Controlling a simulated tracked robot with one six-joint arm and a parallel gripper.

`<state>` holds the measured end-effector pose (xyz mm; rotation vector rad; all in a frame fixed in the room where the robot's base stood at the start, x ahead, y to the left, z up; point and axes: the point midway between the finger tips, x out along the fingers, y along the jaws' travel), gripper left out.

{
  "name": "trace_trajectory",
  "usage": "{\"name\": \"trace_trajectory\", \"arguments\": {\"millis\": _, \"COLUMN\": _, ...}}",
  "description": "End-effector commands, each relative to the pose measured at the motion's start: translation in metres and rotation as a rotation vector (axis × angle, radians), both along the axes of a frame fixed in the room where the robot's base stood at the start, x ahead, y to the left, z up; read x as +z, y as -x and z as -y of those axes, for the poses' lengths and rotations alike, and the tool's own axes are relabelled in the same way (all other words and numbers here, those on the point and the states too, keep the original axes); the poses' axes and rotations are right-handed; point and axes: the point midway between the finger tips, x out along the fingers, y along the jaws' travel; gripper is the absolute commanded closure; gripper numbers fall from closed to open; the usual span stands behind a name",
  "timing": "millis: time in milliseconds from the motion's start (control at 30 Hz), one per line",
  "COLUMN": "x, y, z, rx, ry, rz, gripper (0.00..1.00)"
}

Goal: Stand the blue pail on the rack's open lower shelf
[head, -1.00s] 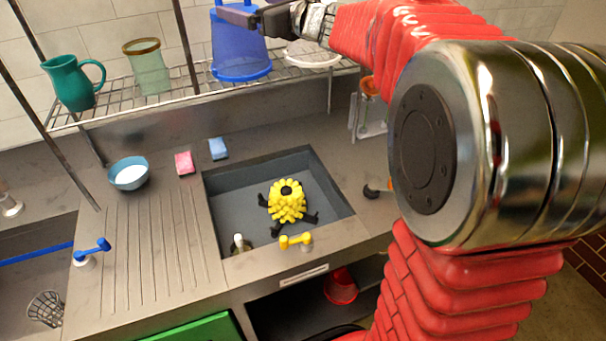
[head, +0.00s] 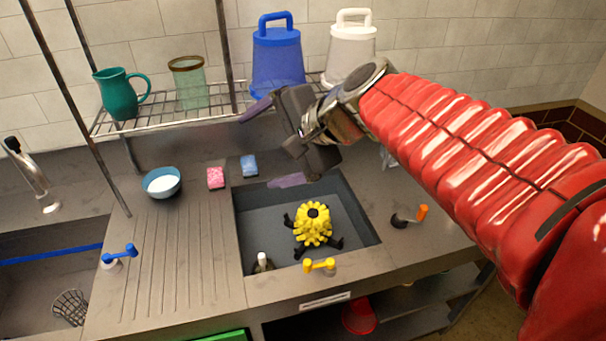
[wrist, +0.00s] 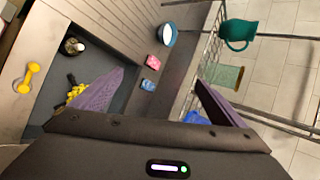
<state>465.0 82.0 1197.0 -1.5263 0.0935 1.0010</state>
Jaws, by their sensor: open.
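The blue pail (head: 277,65) stands upright on the wire rack shelf (head: 155,117), its handle up, beside a white pail (head: 348,52). My gripper (head: 262,146) is open and empty, below and in front of the blue pail, apart from it, above the sink's back edge. In the wrist view the purple fingers (wrist: 155,90) are spread wide, and a small bit of the blue pail (wrist: 194,117) shows beside one finger.
A teal jug (head: 121,93) and a green glass vase (head: 190,84) share the shelf. Rack posts rise at the left and middle. Below are a blue bowl (head: 161,183), pink and blue sponges, and a sink (head: 262,205) with a yellow flower-like thing (head: 313,226).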

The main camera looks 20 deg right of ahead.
Motion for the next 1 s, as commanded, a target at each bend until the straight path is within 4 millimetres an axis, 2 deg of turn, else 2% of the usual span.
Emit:
{"name": "trace_trajectory", "arguments": {"millis": 33, "x": -0.008, "y": 0.014, "z": 0.000, "rx": 0.045, "ry": 0.070, "rz": 0.010, "gripper": 0.06}}
{"name": "trace_trajectory", "arguments": {"millis": 267, "x": -0.047, "y": 0.069, "z": 0.014, "rx": 0.258, "ry": 0.396, "rz": 0.043, "gripper": 0.06}}
{"name": "trace_trajectory", "arguments": {"millis": 600, "x": -0.095, "y": 0.139, "z": 0.055, "rx": 0.587, "ry": 0.864, "rz": 0.072, "gripper": 0.06}}
{"name": "trace_trajectory", "arguments": {"millis": 800, "x": -0.110, "y": 0.162, "z": 0.077, "rx": 0.726, "ry": 1.050, "rz": 0.071, "gripper": 0.06}}
{"name": "trace_trajectory", "arguments": {"millis": 1000, "x": -0.113, "y": 0.166, "z": 0.082, "rx": 0.754, "ry": 1.088, "rz": 0.069, "gripper": 0.06}}
